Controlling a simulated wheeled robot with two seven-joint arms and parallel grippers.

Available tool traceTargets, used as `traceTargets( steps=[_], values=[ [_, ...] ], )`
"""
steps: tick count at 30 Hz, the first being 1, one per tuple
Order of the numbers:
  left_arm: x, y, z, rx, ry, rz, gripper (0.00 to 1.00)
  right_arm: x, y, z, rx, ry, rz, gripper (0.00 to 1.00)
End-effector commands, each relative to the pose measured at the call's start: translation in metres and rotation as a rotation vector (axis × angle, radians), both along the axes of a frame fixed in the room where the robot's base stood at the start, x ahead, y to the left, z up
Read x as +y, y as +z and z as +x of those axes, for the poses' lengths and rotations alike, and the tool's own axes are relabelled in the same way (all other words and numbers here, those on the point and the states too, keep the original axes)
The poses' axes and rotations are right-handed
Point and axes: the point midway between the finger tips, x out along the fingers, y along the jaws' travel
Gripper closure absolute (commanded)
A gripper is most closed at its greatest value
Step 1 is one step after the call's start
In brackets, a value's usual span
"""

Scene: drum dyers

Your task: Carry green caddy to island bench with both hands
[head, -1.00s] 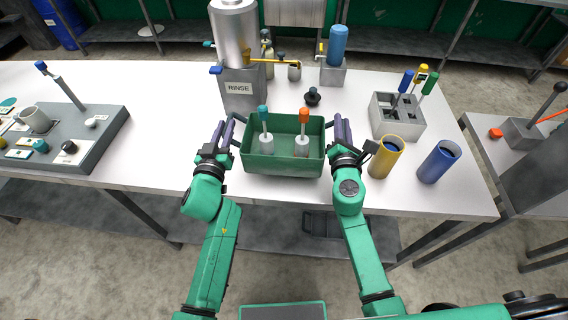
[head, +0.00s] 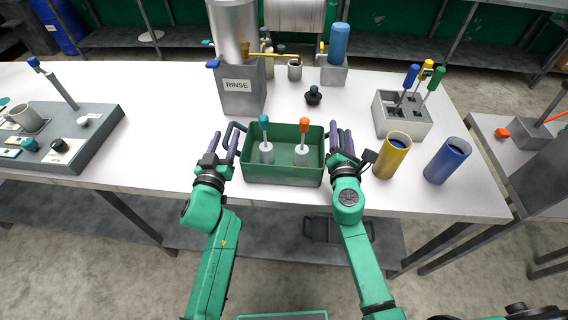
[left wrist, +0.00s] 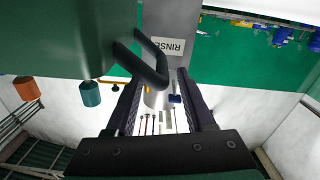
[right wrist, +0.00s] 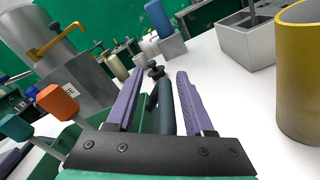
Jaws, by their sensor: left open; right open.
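The green caddy (head: 284,174) stands on the white bench. It holds a teal-topped bottle (head: 265,140) and an orange-topped bottle (head: 302,142). My left gripper (head: 225,142) is open at the caddy's left end; in the left wrist view the dark handle (left wrist: 148,62) lies at its fingers. My right gripper (head: 341,140) is open at the right end; in the right wrist view the right dark handle (right wrist: 158,105) lies between its open fingers. I cannot tell whether either finger touches a handle.
The steel RINSE tank (head: 238,80) stands behind the caddy. A yellow cup (head: 393,158) and a blue cup (head: 446,162) stand close to the right. A grey tool block (head: 403,118) sits behind them. A grey panel (head: 85,140) occupies the left. Bench between panel and caddy is clear.

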Motion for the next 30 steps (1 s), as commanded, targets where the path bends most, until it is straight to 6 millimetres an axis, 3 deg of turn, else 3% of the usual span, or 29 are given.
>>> traceTargets(
  steps=[12,19,23,30],
  values=[
    [0.015,-0.001,-0.097,0.003,-0.001,-0.002,0.47,-0.001,0.000,0.000,0.000,-0.002,0.000,0.47],
    [0.018,0.000,-0.115,-0.001,-0.002,-0.001,0.47,0.000,-0.001,-0.006,0.000,-0.002,-0.001,0.47],
    [0.018,0.000,-0.115,-0.001,-0.002,-0.001,0.47,0.003,-0.001,-0.030,0.002,-0.001,-0.003,0.47],
    [0.018,0.000,-0.115,-0.001,-0.002,-0.001,0.47,0.012,-0.001,-0.095,0.002,0.001,-0.003,0.47]
  ],
)
